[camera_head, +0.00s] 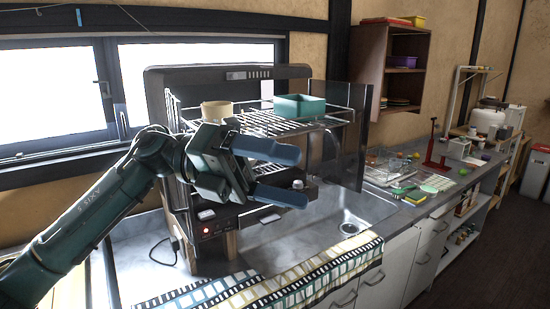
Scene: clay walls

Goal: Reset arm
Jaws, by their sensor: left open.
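My left gripper (272,173) reaches in from the left on a dark green arm. Its two blue-grey fingers are apart, with nothing seen between them. It is in front of a dark dish dryer with a wire rack (268,124) and hides part of the rack and the lower body. A beige pot (217,110) and a teal rectangular container (299,105) sit on the rack's upper level. My right gripper is not in view.
A metal sink (349,212) lies right of the dryer. A patterned cloth (270,291) lies along the counter's front edge. Utensils and small items clutter the counter further right, near a red stand (434,150). A wooden shelf (388,70) hangs on the back wall.

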